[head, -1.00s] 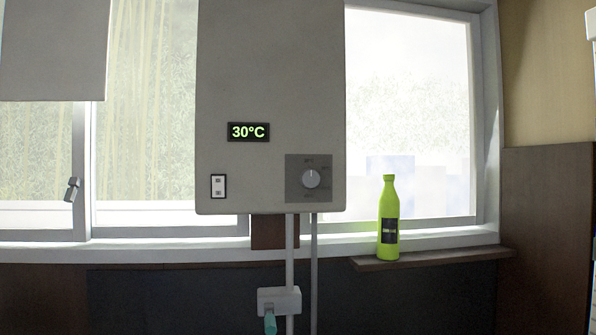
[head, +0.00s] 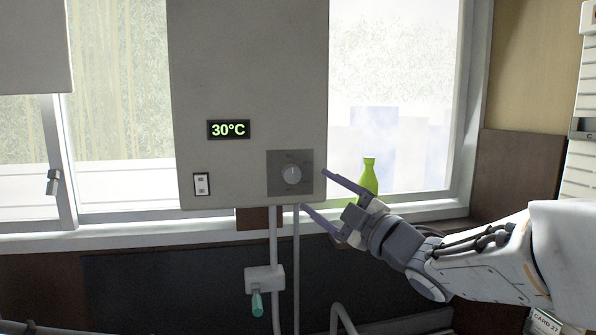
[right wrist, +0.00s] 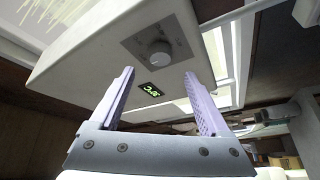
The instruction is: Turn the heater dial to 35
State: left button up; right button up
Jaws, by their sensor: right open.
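The heater (head: 245,70) is a grey box on the window wall. Its display (head: 228,129) reads 30°C in green. The round dial (head: 292,174) sits on a dark square plate at the lower right of its front. My right gripper (head: 313,190) is open and empty, just right of and below the dial, not touching it. In the right wrist view the dial (right wrist: 160,50) shows beyond and between the spread fingers (right wrist: 160,78), with the display (right wrist: 151,89) nearby. My left gripper is not in view.
A green bottle (head: 369,178) stands on the sill behind my right gripper, partly hidden by it. Pipes run down below the heater, with a valve with a teal handle (head: 257,303). A white switch (head: 202,184) is on the heater's lower left.

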aim_at(294, 177)
jog(key=p+x, duration=0.1)
jog(key=x, duration=0.2)
jog(key=p+x, duration=0.2)
jog(key=x, duration=0.1)
jog(key=shift+r, duration=0.25)
jog(key=shift+w+a, duration=0.4)
jog(key=shift+w, duration=0.15)
grip_shut()
jog(key=shift+f, duration=0.15)
